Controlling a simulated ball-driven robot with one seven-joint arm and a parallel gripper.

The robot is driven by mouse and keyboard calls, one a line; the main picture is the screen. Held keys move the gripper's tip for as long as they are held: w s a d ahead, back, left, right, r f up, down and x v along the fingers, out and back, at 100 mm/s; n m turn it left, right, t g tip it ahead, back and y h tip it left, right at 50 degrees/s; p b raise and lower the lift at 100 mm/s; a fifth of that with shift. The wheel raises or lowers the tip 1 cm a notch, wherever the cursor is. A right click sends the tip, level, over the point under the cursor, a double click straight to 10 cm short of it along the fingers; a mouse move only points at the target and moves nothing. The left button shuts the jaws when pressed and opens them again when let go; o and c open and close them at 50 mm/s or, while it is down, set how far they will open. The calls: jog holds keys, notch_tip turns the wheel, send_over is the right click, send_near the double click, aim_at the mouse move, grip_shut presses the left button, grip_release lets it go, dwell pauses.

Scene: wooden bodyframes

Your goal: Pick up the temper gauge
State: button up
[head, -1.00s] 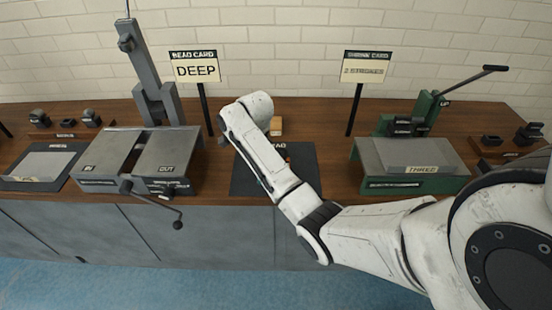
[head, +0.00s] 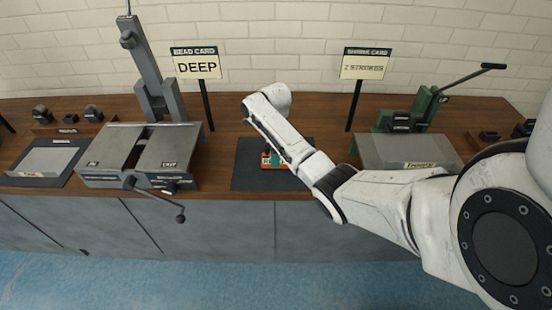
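I cannot say for certain which object is the temper gauge. A small red and teal object (head: 267,160) shows on the dark mat (head: 248,179) at the middle of the bench, partly covered by my arm. My white arm reaches from the right over the mat, with its far end above the back of the mat. My gripper is hidden behind the arm, so its fingers and anything between them do not show.
A grey roller machine (head: 140,155) with a crank stands left of the mat, a green lever press (head: 407,150) right of it. Two card stands, one reading DEEP (head: 197,67) and one shrink card (head: 364,67), rise behind. Small dark blocks (head: 68,118) sit far left.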

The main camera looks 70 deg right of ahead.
jog(key=shift+s+f, duration=0.15)
jog(key=shift+f, duration=1.45)
jog(key=c, duration=1.2)
jog(key=shift+c, duration=0.5)
jog(key=shift+r, duration=0.15)
